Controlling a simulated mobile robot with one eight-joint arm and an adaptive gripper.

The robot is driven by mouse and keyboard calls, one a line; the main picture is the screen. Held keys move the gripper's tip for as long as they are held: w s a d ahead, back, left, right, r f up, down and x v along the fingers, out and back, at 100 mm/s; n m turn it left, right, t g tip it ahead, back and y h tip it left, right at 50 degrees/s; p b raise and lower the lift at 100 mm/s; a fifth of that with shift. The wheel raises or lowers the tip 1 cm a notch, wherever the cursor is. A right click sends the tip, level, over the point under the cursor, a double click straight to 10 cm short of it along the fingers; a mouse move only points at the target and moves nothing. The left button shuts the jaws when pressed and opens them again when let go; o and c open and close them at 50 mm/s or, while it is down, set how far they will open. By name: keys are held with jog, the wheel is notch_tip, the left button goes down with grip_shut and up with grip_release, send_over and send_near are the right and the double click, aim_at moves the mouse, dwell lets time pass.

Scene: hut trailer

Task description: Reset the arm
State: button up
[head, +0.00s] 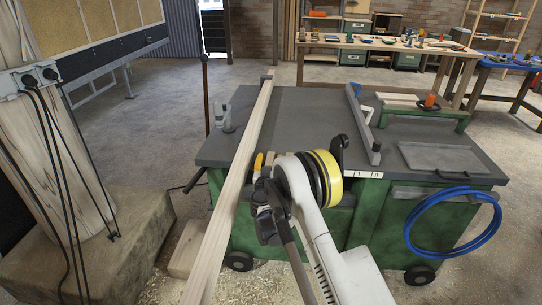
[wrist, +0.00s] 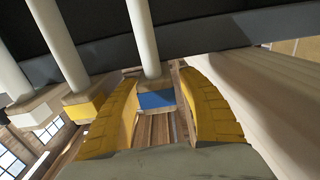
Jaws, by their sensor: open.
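My arm reaches forward to the front edge of a green workbench with a dark top (head: 300,120). My gripper (head: 259,162) is small and partly hidden by my own wrist there. In the wrist view its two yellow fingers (wrist: 163,80) are apart, one on each side of a white post with a blue end block (wrist: 157,99). The block shows between the fingers; I cannot tell whether they touch it. Two similar white posts stand to the left, one ending in a yellow block (wrist: 84,105), the other in a white block (wrist: 35,115).
A long wooden beam (head: 245,150) lies across the workbench's left side, close to my gripper. A blue hose (head: 452,252) hangs at its right front. A wood-clad post on a stone base (head: 100,240) stands left. Open floor (head: 160,115) lies behind.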

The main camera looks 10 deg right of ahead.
jog(key=v, duration=0.8)
jog(key=s+a+r+n+t+y, duration=0.1)
jog(key=a+r+n+t+y, duration=0.25)
jog(key=r, duration=1.25)
jog(key=s+a+r+n+g+y, duration=0.35)
jog(key=s+r+g+y, duration=0.2)
jog(key=s+r, duration=0.45)
jog(key=s+d+f+m+g+h, duration=0.1)
jog(key=s+d+f+g, duration=0.1)
jog(key=s, duration=0.8)
jog(key=s+d+f+m+g+h, duration=0.1)
jog(key=s+d+f+g, duration=0.2)
jog(key=s, duration=0.8)
jog(key=s+d+f+m+g+h, duration=0.1)
jog(key=s+d+f+g, duration=0.2)
jog(key=s, duration=0.8)
notch_tip(320, 180, down, 2)
jog(key=shift+s+d+f, duration=0.1)
jog(key=shift+s+d, duration=0.1)
jog(key=shift+d, duration=1.05)
